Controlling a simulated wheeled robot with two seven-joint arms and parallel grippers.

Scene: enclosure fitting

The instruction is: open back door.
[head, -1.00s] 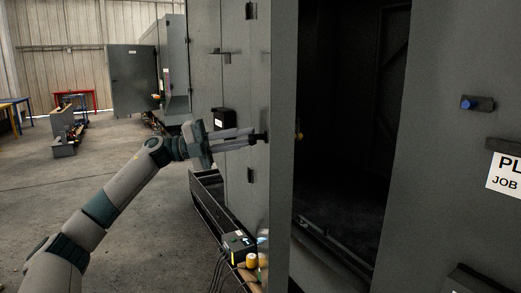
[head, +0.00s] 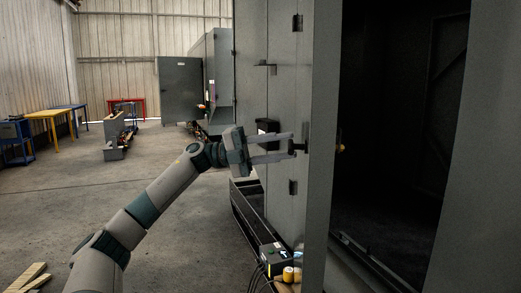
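The grey enclosure door (head: 318,215) stands edge-on in the middle of the head view, with a dark opening (head: 395,130) to its right. A black handle (head: 299,147) sticks out on its left face, and a small brass-coloured knob (head: 340,148) shows on the other side. My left gripper (head: 292,145) reaches in from the left at the handle. Its two fingers are apart, with the tips on either side of the handle's near end; I cannot tell whether they touch it. My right gripper is out of view.
A black box with a yellow cap (head: 288,274) and cables sits low beside the door. Another grey cabinet with an open door (head: 180,90) stands behind. Tables (head: 50,116) line the far left. Wooden planks (head: 27,275) lie at lower left.

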